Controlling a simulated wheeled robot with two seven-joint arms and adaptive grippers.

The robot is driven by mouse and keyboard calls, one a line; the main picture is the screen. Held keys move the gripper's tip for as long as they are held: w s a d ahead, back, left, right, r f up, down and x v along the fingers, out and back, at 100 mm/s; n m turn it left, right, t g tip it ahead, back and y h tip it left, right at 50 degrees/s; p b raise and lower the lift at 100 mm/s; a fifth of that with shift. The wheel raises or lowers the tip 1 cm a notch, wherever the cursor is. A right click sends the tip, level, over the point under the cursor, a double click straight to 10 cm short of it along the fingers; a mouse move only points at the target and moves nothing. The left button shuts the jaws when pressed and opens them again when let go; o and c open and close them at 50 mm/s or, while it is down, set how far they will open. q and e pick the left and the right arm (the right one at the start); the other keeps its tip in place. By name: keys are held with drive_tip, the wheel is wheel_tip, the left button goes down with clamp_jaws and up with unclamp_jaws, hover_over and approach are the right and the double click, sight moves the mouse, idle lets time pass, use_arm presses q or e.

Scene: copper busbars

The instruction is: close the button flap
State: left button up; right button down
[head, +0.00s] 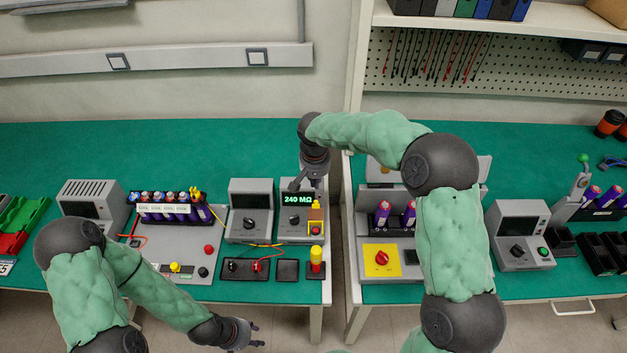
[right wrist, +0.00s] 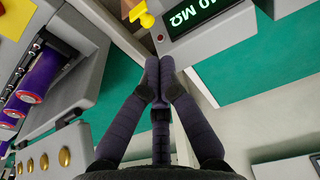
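The tester (head: 302,212) stands on the green bench with a lit display reading 240 MΩ. A yellow flap (head: 316,213) stands at the right of its front, below the display; I cannot tell its exact angle. Part of a yellow piece, probably the flap, shows at the top of the right wrist view (right wrist: 143,16), beside the display. My right gripper (head: 297,187) is above the tester's top edge, behind the display. Its fingertips are together and empty in the right wrist view (right wrist: 158,68), apart from the yellow piece. My left gripper (head: 256,334) is open and empty, in front of the bench.
A similar grey meter (head: 251,210) stands left of the tester. Right of a gap between benches is a battery fixture with a red knob (head: 382,258).

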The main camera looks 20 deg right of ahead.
sight(316, 210)
drive_tip(key=f, duration=0.2)
drive_tip(key=f+b, duration=0.1)
drive_tip(key=f, duration=0.1)
drive_tip(key=w+f, duration=0.1)
drive_tip(key=f, duration=0.1)
drive_tip(key=shift+d+f+b, duration=0.2)
drive_tip(key=shift+f+b, duration=0.1)
